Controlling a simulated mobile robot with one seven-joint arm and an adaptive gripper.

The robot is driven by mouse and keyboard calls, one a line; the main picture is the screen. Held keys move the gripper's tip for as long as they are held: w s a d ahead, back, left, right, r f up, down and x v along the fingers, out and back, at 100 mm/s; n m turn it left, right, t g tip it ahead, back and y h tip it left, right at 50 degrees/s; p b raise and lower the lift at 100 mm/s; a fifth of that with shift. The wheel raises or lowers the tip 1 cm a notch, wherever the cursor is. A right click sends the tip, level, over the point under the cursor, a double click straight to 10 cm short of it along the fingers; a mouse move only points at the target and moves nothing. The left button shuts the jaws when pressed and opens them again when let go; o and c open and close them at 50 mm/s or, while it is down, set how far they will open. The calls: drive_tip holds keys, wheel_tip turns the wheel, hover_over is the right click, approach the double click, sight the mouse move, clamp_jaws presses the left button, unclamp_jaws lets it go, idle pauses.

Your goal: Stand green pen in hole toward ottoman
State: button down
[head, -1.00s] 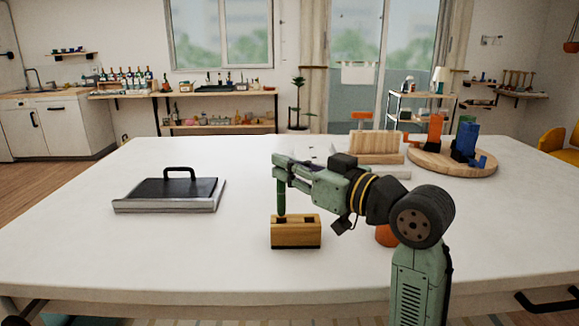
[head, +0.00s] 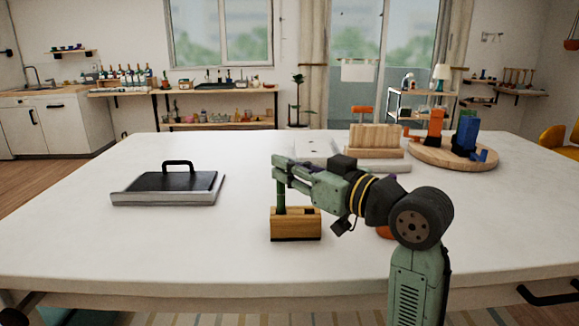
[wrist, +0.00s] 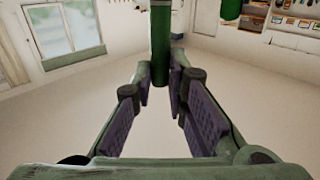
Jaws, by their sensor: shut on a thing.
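The green pen (head: 281,197) is upright, its upper part in my gripper (head: 280,172). Its lower end meets the top of the wooden block (head: 296,228) at the left hole; I cannot tell how deep it sits. The block's right hole (head: 308,211) shows dark and empty. In the wrist view the pen (wrist: 160,45) stands between the purple-padded fingers of my gripper (wrist: 160,82), which are shut on it. I cannot make out an ottoman for certain.
A silver tray with a black handled lid (head: 170,190) lies to the left. An orange thing (head: 384,232) is partly hidden behind my arm. A slotted wooden rack (head: 376,141) and a round wooden board (head: 425,156) stand at the back right. The white table's front left is clear.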

sight(290, 216)
drive_tip(key=shift+f+b, duration=1.35)
drive_tip(key=shift+f, duration=0.5)
drive_tip(key=c, duration=1.5)
unclamp_jaws()
drive_tip(key=v, duration=1.2)
